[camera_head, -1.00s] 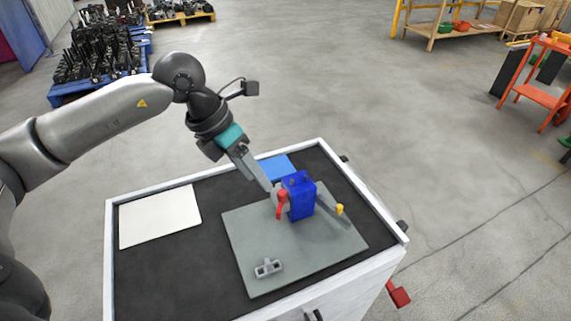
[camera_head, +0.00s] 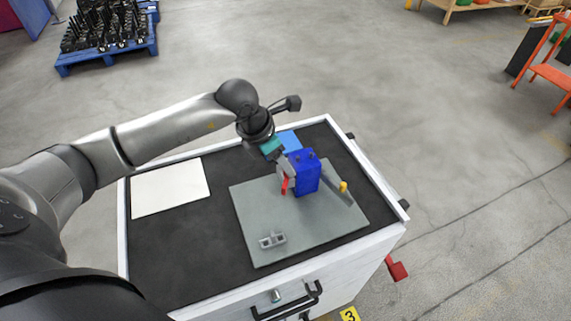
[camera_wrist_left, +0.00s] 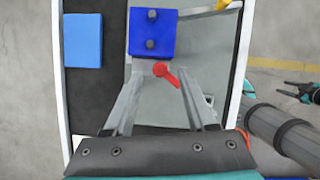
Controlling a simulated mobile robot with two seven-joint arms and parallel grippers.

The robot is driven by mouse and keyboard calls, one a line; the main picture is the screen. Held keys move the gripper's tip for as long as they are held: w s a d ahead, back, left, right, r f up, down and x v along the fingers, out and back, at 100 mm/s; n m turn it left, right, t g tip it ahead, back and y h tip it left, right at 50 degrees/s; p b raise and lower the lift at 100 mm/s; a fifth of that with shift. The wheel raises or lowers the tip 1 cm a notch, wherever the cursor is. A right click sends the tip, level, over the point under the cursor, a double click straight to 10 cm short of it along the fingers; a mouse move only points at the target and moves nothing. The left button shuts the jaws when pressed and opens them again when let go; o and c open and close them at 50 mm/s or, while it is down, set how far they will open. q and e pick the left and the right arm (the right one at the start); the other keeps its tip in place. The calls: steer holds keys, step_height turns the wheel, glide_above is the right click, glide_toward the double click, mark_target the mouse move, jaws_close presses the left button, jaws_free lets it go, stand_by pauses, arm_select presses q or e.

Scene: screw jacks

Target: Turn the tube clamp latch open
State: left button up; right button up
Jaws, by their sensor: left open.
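The tube clamp is an upright blue block (camera_head: 307,174) on a grey plate (camera_head: 255,215), with two dark bolts on top in the left wrist view (camera_wrist_left: 153,35). Its latch is a short red lever (camera_head: 285,184) on the block's left side, hanging down; in the left wrist view the red latch (camera_wrist_left: 166,74) slants down and right from its pivot. My left gripper (camera_head: 287,169) reaches it from the upper left. In the left wrist view its fingers (camera_wrist_left: 160,78) are open, one each side of the latch; contact cannot be told. My right gripper (camera_wrist_left: 294,89) shows small at the right edge.
A yellow knob (camera_head: 343,186) stands right of the block near a grey bar. A grey bracket (camera_head: 272,240) lies on the plate's front. A blue box (camera_head: 289,142) lies behind, a white sheet (camera_head: 170,187) at left. The dark cart top (camera_head: 180,250) is bare at front left.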

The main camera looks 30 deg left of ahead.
mark_target(286, 180)
arm_select(q)
steer(key=shift+x, duration=1.3)
steer(key=shift+c, duration=0.3)
jaws_close()
